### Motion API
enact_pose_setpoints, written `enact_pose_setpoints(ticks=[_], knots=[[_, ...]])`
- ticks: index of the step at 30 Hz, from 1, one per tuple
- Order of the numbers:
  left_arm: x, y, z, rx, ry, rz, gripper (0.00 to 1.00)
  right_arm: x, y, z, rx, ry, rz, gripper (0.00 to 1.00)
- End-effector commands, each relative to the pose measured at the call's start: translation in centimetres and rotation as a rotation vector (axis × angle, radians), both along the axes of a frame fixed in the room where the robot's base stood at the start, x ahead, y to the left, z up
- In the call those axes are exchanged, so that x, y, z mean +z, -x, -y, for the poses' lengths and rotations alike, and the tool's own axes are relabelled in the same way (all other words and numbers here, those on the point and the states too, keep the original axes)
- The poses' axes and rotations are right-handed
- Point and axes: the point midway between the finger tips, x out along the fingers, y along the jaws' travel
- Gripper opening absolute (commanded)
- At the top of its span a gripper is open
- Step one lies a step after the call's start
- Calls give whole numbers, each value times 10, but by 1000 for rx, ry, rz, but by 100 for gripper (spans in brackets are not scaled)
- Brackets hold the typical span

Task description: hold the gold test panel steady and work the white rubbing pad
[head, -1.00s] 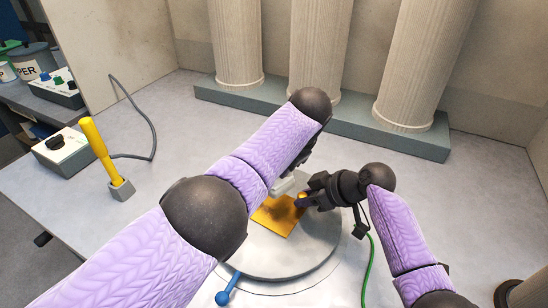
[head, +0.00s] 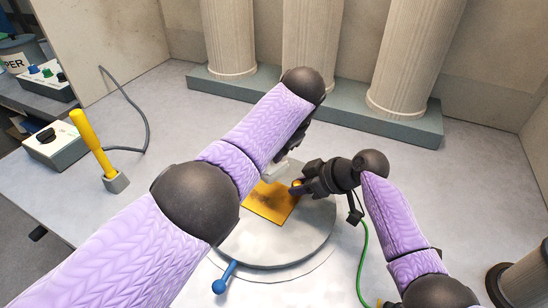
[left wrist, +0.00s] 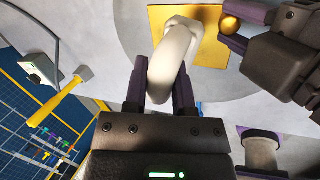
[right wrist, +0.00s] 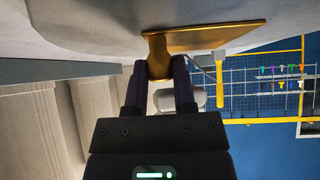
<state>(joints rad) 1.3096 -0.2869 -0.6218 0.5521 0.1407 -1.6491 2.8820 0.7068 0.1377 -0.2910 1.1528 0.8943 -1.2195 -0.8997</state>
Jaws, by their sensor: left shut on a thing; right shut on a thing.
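The gold test panel (head: 272,203) lies flat on the round pale turntable, with a dark smudge on its face. My left gripper (left wrist: 160,88) is shut on the white rubbing pad (left wrist: 174,52), which lies over the panel's edge in the left wrist view. In the head view my left forearm hides most of that gripper, and only part of the pad (head: 279,171) shows. My right gripper (head: 302,188) is shut on the panel's gold grip, which shows in the right wrist view (right wrist: 157,50). Whether the pad touches the panel is not clear.
The round turntable (head: 312,240) has a blue-knobbed lever (head: 221,285) at its front. Stone columns (head: 318,50) stand at the back. A green cable (head: 363,260) runs at right.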

Motion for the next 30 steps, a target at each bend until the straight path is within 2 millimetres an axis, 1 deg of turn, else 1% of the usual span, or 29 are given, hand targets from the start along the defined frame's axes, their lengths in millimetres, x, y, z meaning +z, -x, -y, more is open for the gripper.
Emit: enact_pose_setpoints(ticks=[6, 7, 8, 9, 11, 12, 13, 20, 22, 25, 30], knots=[[3, 0, 0, 0, -1, 1, 0, 0, 0, 0, 0, 0, 0, 0], [3, 0, 0, 0, -1, 1, 0, 0, 0, 0, 0, 0, 0, 35], [3, 0, 0, 0, -1, 1, 0, 0, 0, 0, 0, 0, 0, 41], [3, 0, 0, 0, -1, 1, 0, 0, 0, 0, 0, 0, 0, 50], [3, 0, 0, 0, -1, 1, 0, 0, 0, 0, 0, 0, 0, 62], [3, 0, 0, 0, -1, 1, 0, 0, 0, 0, 0, 0, 0, 71], [3, 0, 0, 0, -1, 1, 0, 0, 0, 0, 0, 0, 0, 74], [3, 0, 0, 0, -1, 1, 0, 1, 0, 1, 0, 0, 0, 74], [3, 0, 0, 0, -1, 1, 0, 6, 2, 6, -1, 1, 3, 74], [3, 0, 0, 0, -1, 1, 0, 22, 11, 21, 0, 4, 4, 74], [3, 0, 0, 0, -1, 1, 0, 57, 28, 52, -2, 3, 4, 74]])
